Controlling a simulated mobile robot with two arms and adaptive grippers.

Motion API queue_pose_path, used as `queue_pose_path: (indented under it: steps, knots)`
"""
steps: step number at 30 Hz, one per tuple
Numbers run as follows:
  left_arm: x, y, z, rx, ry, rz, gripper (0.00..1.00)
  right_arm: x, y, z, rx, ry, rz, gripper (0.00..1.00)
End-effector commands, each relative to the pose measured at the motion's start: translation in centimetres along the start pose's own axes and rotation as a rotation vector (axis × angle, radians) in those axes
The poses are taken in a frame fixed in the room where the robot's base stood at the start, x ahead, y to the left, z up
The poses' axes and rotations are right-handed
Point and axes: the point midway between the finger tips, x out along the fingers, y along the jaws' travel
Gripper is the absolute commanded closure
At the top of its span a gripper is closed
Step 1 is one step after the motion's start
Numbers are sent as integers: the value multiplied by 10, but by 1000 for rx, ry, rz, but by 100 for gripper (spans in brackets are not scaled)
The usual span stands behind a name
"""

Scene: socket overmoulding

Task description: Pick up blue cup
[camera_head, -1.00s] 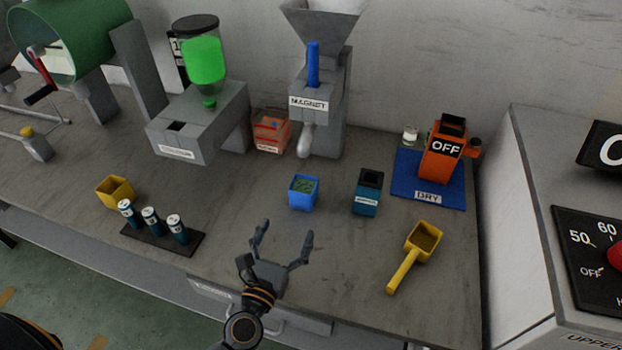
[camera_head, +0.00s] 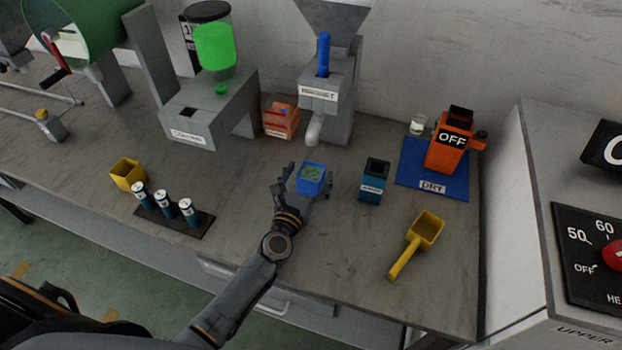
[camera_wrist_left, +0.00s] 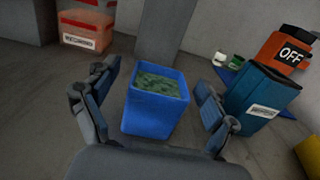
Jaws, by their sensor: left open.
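The blue cup (camera_head: 312,178) is an open square container with green bits inside, upright on the grey bench. My left gripper (camera_head: 309,182) is open, with its fingers on either side of the cup. In the left wrist view the cup (camera_wrist_left: 156,104) stands between the open fingers of my left gripper (camera_wrist_left: 150,100), with visible gaps on both sides. The near lower part of the cup is partly hidden by the gripper in the head view. My right gripper does not show.
A dark teal container (camera_head: 374,180) stands close to the right of the cup. A yellow scoop (camera_head: 424,230) lies further right. A grey dispenser (camera_head: 328,100) and an orange box (camera_head: 281,121) stand behind. Labelled cylinders (camera_head: 163,204) stand on a black strip at left.

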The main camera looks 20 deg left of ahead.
Motion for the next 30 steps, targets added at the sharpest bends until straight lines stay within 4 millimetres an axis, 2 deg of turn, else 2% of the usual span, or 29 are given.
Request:
queue_pose_path:
  steps: [3,10,11,19,30]
  knots:
    - [10,-1,0,0,0,-1,15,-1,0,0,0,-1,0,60]
    - [11,-1,-1,-1,1,-1,15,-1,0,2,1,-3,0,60]
    - [11,-1,-1,-1,1,-1,19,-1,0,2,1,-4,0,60]
    - [10,-1,-1,-1,1,-1,74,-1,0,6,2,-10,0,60]
    - [11,-1,4,-2,0,0,76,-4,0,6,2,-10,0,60]
